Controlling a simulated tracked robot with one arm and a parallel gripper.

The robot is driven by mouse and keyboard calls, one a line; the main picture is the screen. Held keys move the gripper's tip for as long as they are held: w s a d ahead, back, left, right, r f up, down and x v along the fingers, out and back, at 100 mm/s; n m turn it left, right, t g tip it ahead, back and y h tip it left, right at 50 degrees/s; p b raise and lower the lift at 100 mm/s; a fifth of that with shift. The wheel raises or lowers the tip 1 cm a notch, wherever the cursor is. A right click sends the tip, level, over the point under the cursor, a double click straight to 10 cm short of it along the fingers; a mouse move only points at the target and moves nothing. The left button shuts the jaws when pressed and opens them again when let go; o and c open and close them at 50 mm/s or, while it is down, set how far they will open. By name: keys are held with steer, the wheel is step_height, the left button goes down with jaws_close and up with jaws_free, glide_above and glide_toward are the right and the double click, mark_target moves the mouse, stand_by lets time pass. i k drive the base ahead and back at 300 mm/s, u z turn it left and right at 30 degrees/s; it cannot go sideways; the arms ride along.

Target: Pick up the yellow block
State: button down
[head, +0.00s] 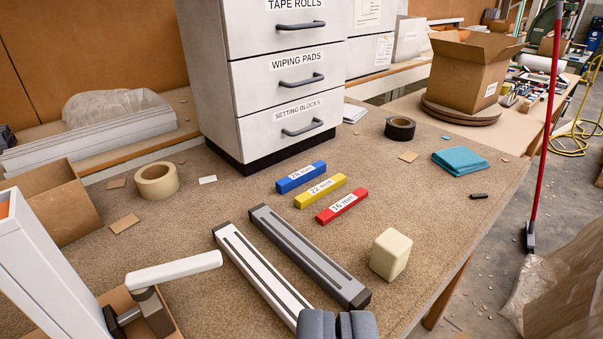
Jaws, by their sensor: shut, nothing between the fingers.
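The yellow block (320,191) lies on the brown bench top and bears a "22 mm" label. It lies between a blue block (301,177) labelled "28 mm" and a red block (342,206) labelled "16 mm". The three lie roughly parallel with small gaps. My gripper (337,318) shows at the bottom edge as two dark grey fingers, shut and empty. It is well nearer the camera than the yellow block, by the near ends of two slotted bars. Nothing covers the yellow block.
A white slotted bar (262,279) and a grey one (308,257) lie between my gripper and the blocks. A cream block (390,254) stands to the right. A drawer cabinet (262,80) stands behind. A white lever handle (174,270) is at left.

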mark_target(303, 201)
steer(key=u, duration=1.8)
steer(key=k, duration=1.15)
steer(key=z, duration=1.35)
steer(key=i, duration=1)
steer(key=u, duration=0.05)
